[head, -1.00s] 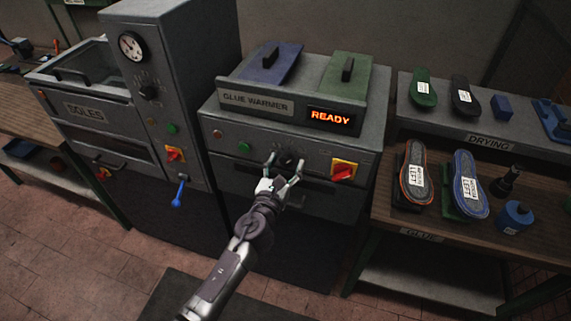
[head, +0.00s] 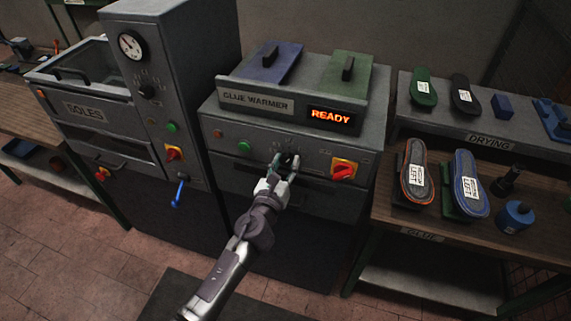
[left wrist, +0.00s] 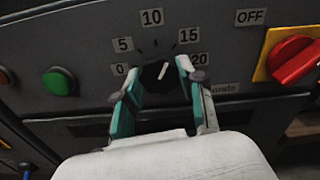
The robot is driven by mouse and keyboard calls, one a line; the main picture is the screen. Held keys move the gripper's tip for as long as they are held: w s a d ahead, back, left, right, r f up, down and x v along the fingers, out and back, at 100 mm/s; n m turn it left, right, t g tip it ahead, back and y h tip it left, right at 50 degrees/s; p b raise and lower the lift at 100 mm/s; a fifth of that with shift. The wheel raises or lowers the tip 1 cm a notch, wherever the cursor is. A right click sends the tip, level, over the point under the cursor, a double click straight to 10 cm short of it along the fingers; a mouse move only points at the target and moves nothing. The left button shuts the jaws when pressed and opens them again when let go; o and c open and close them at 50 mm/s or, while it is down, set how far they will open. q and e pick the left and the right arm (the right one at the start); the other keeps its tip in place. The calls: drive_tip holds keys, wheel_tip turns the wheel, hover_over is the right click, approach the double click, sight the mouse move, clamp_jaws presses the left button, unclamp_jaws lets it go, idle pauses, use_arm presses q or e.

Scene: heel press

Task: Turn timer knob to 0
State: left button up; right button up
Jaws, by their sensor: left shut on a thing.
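The black timer knob (head: 287,158) is on the front panel of the grey glue warmer. In the left wrist view the knob (left wrist: 153,76) sits inside an arc of labels 0, 5, 10, 15 and 20. The fingers hide part of the knob's sides. My right gripper is not in view.
The red switch (head: 343,171) on a yellow plate is right of the knob, by an OFF label. A green button (head: 244,147) is to the left. The lit display (head: 330,115) reads READY. A blue-handled lever (head: 178,193) sticks out from the neighbouring machine.

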use_arm(q)
drive_tip(key=n+b, duration=0.1)
drive_tip(key=n, duration=0.4)
drive_tip(key=shift+n, duration=0.3)
drive_tip(key=n+b, duration=0.1)
drive_tip(key=n, duration=1)
drive_tip(key=shift+d+r, duration=0.1)
drive_tip(key=n, duration=0.5)
drive_tip(key=shift+n, duration=0.3)
drive_tip(key=o, duration=1.1)
drive_tip(key=shift+o, duration=0.2)
